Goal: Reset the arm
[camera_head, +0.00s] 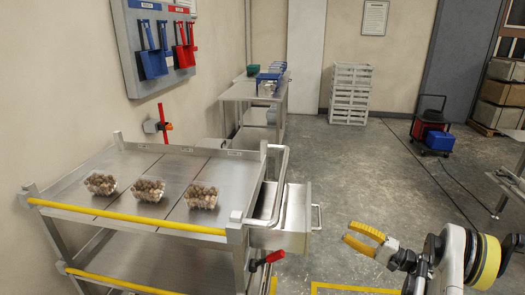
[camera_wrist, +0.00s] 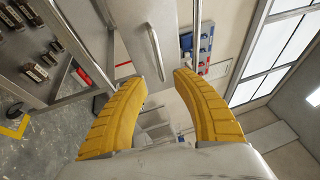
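My gripper (camera_head: 366,238) is at the right of the head view, out over the floor to the right of the metal cart. In the wrist view its two yellow fingers (camera_wrist: 160,88) stand wide apart. Nothing shows between the fingertips except the background. My arm reaches in from the lower right of the head view and is bent, with the gripper pointing left.
A metal cart (camera_head: 75,192) carries three clear trays of brown items: left (camera_head: 100,184), middle (camera_head: 148,190) and right (camera_head: 201,197). Its open drawer (camera_head: 294,225) juts toward my gripper. White crates (camera_head: 350,94) and a blue bin (camera_head: 438,140) stand farther back. Floor between is clear.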

